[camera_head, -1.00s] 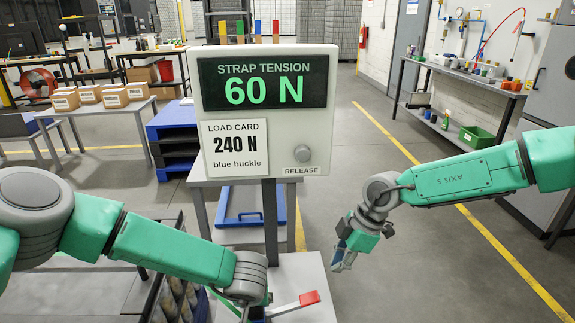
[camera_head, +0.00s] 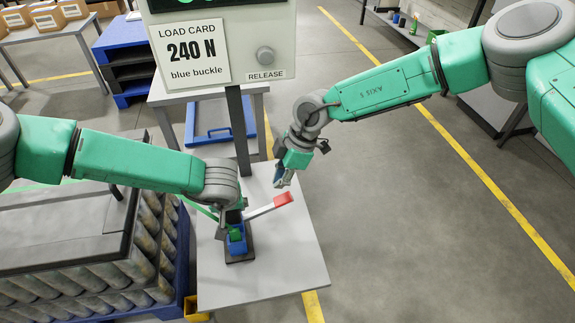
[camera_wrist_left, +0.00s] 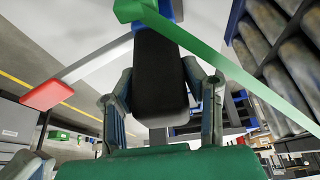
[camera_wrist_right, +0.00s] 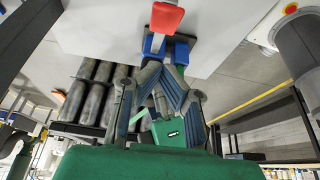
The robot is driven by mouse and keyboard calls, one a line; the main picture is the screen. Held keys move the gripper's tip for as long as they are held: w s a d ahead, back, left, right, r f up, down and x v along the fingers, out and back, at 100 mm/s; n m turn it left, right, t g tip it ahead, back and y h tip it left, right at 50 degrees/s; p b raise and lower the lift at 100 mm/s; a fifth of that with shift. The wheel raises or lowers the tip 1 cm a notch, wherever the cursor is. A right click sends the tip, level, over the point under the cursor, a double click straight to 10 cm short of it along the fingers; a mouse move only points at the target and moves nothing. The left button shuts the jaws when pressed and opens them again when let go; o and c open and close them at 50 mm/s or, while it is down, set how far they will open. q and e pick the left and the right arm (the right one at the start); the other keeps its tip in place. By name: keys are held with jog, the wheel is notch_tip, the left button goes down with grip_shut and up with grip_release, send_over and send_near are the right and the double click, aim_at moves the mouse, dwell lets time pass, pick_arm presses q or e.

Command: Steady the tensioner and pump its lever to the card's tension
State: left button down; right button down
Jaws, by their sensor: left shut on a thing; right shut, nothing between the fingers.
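The tensioner (camera_head: 237,243), blue and black with a green part, sits on a pale grey tabletop. Its pale lever (camera_head: 262,209) slants up to the right and ends in a red grip (camera_head: 283,199). My left gripper (camera_head: 232,215) is at the tensioner; the left wrist view shows its fingers shut on the black part (camera_wrist_left: 160,75). My right gripper (camera_head: 281,180) is shut and empty, just above the red grip, which shows beyond the fingertips in the right wrist view (camera_wrist_right: 167,17). The load card (camera_head: 188,50) reads 240 N, blue buckle. The tension number is cut off above.
A green strap (camera_wrist_left: 235,70) runs from the tensioner. A stack of grey cylinders (camera_head: 150,262) stands left of the tabletop (camera_head: 270,275). The display post (camera_head: 238,130) rises behind the tensioner. The floor to the right is open.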

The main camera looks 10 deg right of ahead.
aim_at(280, 200)
notch_tip(280, 200, down, 4)
jog(key=shift+d+f, duration=0.1)
jog(key=shift+d, duration=0.05)
jog(key=shift+d+f, duration=0.4)
jog(key=shift+f, duration=0.2)
jog(key=shift+d+f, duration=0.5)
jog(key=shift+f, duration=0.4)
jog(key=shift+d+f, duration=0.5)
jog(key=shift+f, duration=0.35)
jog(key=shift+d+f, duration=0.5)
jog(key=shift+f, duration=0.4)
jog(key=d+v, duration=0.1)
jog(key=v, duration=1.2)
jog(key=shift+w+f, duration=0.2)
